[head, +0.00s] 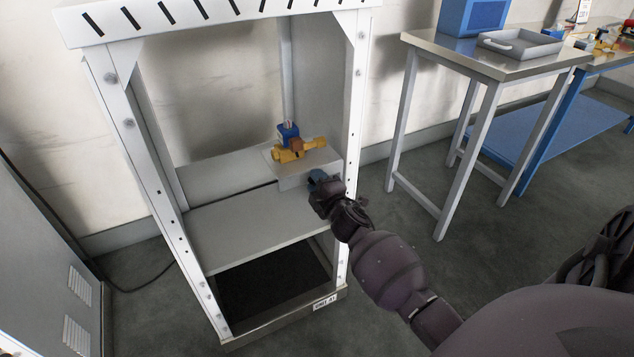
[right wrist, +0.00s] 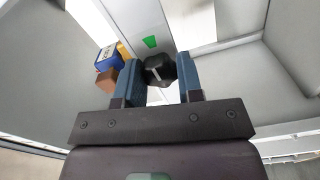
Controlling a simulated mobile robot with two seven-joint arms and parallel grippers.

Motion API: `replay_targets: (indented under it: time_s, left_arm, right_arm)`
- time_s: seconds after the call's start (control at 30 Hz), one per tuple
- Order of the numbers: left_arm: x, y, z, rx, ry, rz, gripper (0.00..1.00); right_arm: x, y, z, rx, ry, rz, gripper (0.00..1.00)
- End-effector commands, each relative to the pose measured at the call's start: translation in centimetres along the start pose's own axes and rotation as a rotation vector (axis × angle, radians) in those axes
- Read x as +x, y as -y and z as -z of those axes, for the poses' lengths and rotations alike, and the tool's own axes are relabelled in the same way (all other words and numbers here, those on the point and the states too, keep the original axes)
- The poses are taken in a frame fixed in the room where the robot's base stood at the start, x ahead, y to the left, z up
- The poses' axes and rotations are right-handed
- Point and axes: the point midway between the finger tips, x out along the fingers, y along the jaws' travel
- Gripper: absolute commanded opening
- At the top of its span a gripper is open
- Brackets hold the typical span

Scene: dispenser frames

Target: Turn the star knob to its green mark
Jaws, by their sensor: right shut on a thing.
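The star knob (right wrist: 158,70) is dark, with a pale line on its face, and sits between the blue fingers of my right gripper (right wrist: 159,78) in the right wrist view. The fingers are shut on it from both sides. The green mark (right wrist: 150,41) is on the pale panel just beyond the knob. I cannot tell exactly where the pale line points relative to it. In the head view my right gripper (head: 318,178) is at the front of a grey box (head: 296,181) on the frame's shelf and hides the knob. My left gripper is not in view.
A yellow valve-like part (head: 290,154) with a blue block (head: 288,133) is on top of the box. The white frame's right post (head: 353,110) stands close to my right arm. A bench (head: 460,55) with a grey tray (head: 520,42) is at right. The shelf (head: 240,235) is clear.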

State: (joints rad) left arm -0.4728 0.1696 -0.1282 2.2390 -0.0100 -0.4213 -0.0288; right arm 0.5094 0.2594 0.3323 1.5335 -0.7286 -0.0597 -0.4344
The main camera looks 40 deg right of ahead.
Motion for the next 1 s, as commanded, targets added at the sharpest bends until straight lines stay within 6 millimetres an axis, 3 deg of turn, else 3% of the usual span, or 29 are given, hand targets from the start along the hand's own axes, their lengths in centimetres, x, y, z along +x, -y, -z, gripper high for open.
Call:
replay_targets:
  time_s: [0.03,0.07,0.2,0.57,0.77,1.0]
  left_arm:
    - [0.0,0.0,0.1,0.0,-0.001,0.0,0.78]
    - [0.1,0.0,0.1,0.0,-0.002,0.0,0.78]
    - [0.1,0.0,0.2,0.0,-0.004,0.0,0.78]
    - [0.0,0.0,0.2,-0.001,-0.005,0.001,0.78]
    - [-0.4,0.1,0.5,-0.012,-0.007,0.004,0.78]
    - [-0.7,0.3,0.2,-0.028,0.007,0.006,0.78]
  right_arm:
    - [0.0,0.1,0.1,0.0,-0.001,0.001,0.1]
    - [0.0,0.1,0.1,0.0,-0.001,0.001,0.37]
    - [0.0,0.1,0.1,-0.001,-0.001,0.001,0.58]
    - [-0.4,0.0,0.0,-0.001,0.0,0.0,0.59]
    - [-2.8,-0.2,0.1,0.001,0.0,-0.001,0.59]
    - [-7.1,-0.2,0.1,0.002,0.0,-0.002,0.59]
